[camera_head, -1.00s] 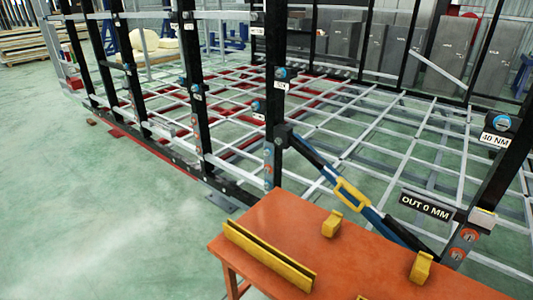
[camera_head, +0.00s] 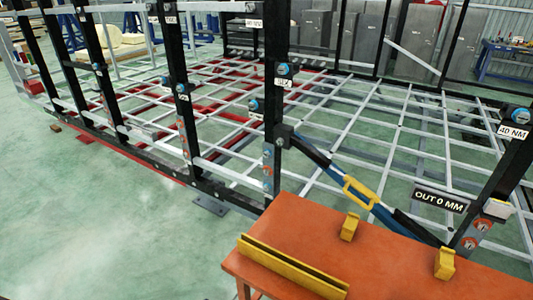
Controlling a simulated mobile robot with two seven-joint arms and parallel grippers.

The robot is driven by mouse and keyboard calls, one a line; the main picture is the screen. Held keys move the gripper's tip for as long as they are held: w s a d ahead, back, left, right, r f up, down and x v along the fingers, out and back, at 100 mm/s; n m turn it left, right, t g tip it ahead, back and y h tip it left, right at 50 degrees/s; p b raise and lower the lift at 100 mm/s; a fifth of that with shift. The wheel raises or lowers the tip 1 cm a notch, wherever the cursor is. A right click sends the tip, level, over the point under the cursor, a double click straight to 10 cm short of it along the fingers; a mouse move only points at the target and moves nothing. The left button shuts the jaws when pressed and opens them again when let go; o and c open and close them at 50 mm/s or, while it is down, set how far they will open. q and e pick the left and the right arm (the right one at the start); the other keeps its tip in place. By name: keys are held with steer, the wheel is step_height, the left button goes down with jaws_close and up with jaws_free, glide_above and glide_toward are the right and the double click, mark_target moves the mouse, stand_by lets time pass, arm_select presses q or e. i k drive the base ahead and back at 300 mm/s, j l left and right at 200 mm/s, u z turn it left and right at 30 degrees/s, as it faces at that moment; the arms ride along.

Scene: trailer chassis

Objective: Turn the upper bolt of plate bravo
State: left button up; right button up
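Black upright posts of the chassis frame carry small grey plates with bolts. One plate (camera_head: 268,170) is low on the middle post, with blue bolt heads showing. Another plate (camera_head: 473,237) with orange round marks is on the right post, near the table. A further plate (camera_head: 185,138) is on a post to the left. Small blue-faced round devices (camera_head: 284,70) sit higher on the posts, above white labels. I cannot read which plate is bravo. Neither of my grippers is in view.
An orange table (camera_head: 310,225) stands in front, with a yellow channel (camera_head: 290,268) and two yellow blocks (camera_head: 349,227) (camera_head: 445,263). A blue strap with a yellow handle (camera_head: 361,192) runs between posts. An "OUT 0 MM" sign (camera_head: 439,201) hangs at right. Green floor (camera_head: 90,220) is clear at left.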

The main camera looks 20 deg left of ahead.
mark_target(268, 153)
steer(key=j+z, duration=0.3)
steer(key=j, duration=0.55)
steer(key=j+z, duration=0.3)
steer(key=j, duration=0.6)
steer(key=i+j, duration=0.25)
steer(key=z, duration=0.05)
